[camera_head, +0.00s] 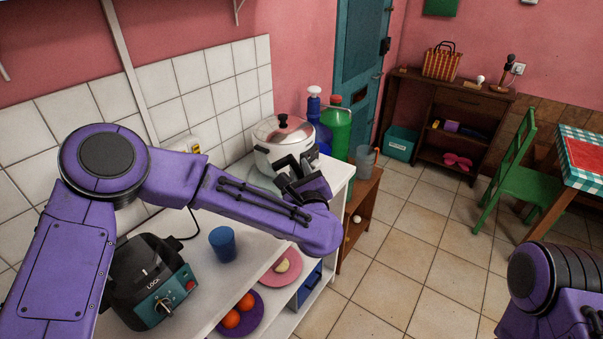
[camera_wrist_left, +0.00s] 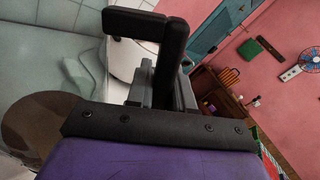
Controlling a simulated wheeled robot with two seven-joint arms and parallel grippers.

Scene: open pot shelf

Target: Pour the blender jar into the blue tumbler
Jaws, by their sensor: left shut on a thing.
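The blue tumbler (camera_head: 222,243) stands upright on the white shelf top, right of the blender base (camera_head: 150,280), which has no jar on it. My left gripper (camera_head: 298,175) is well beyond the tumbler, in front of the white pot, and is shut. In the left wrist view its black fingers (camera_wrist_left: 160,60) are together. A clear shape with a brown round area at the lower left there looks like the blender jar (camera_wrist_left: 40,125) with its contents, close to the hand. The jar is hidden in the head view, so its tilt is unclear. My right gripper is out of view.
The white pot (camera_head: 285,140) stands at the shelf's far end, with a green bottle (camera_head: 336,128) and a grey translucent vessel (camera_head: 364,160) beyond. A pink plate (camera_head: 290,275) and a purple plate (camera_head: 257,322) with orange fruit are on a lower shelf.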

